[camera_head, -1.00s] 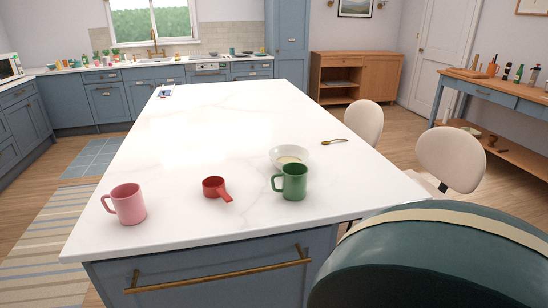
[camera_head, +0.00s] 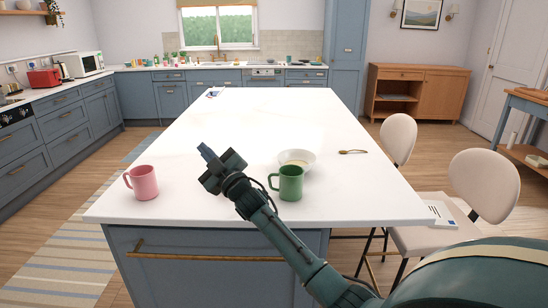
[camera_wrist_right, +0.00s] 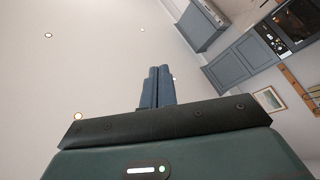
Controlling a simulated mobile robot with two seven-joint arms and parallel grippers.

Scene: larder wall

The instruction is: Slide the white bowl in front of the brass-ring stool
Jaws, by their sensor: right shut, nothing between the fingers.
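The white bowl (camera_head: 305,164) stands upright on the white island top, just behind the green mug (camera_head: 291,184), which hides part of its front. Two cream stools stand along the island's right side: a near one (camera_head: 484,185) and a far one (camera_head: 398,138). A brass-coloured bar shows low among the near stool's dark legs; which stool has the brass ring is not clear. My right gripper (camera_head: 206,153) is over the island, left of the bowl and apart from it. Its fingers (camera_wrist_right: 158,86) are shut and empty in the wrist view. My left gripper is out of view.
A pink mug (camera_head: 141,183) stands near the island's front left. A brass-coloured spoon (camera_head: 353,151) lies right of the bowl. A white printed item (camera_head: 441,213) is at the near stool's seat. The island top (camera_head: 262,112) behind the bowl is mostly clear.

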